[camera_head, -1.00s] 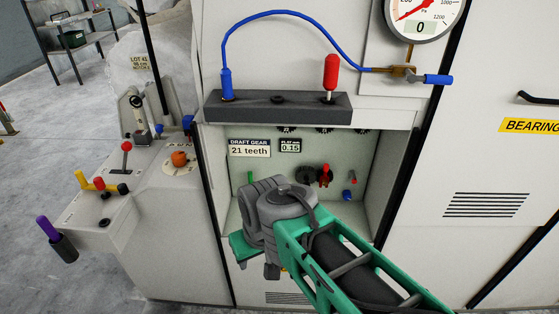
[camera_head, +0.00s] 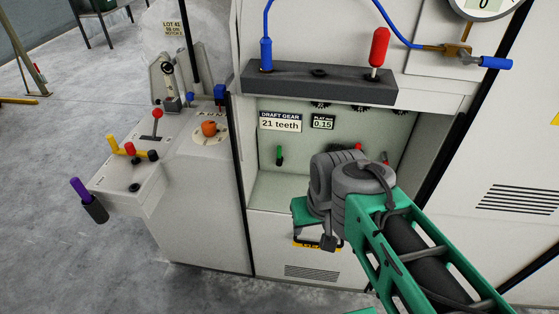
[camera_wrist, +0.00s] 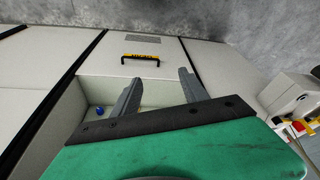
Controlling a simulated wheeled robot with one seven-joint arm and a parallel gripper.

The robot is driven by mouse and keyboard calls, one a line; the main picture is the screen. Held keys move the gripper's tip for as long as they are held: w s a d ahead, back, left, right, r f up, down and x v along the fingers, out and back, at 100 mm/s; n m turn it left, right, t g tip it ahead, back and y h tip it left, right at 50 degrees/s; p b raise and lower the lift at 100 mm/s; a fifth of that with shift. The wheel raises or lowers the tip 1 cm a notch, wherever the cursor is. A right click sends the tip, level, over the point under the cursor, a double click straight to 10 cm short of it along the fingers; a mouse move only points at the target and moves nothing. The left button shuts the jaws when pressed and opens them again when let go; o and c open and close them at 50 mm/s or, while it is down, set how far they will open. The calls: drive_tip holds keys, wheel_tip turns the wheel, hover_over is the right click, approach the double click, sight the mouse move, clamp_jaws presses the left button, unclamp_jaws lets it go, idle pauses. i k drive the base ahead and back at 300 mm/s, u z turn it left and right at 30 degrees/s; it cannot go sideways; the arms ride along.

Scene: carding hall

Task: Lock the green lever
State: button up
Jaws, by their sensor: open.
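The green lever (camera_head: 279,156) is a small upright handle on the back wall of the open recess, below the "DRAFT GEAR 21 teeth" label (camera_head: 281,122). It stands clear of my arm in the head view. I cannot make it out in the wrist view. My gripper (camera_wrist: 158,90) is open, with two grey fingers apart and nothing between them. In the head view its green body shows below and to the right of the lever, in front of the recess opening, and its fingers are hidden.
Red-topped levers (camera_head: 358,148) stand in the recess, partly behind my arm. A dark ledge (camera_head: 318,83) with a red handle (camera_head: 379,47) and blue plug (camera_head: 266,54) overhangs it. A control console (camera_head: 130,185) stands left.

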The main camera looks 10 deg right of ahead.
sight(280, 159)
drive_tip(key=k, duration=0.5)
drive_tip(key=z, duration=0.8)
drive_tip(key=i, duration=0.8)
drive_tip(key=u, duration=2.95)
drive_tip(key=i, duration=0.5)
drive_tip(key=z, duration=0.1)
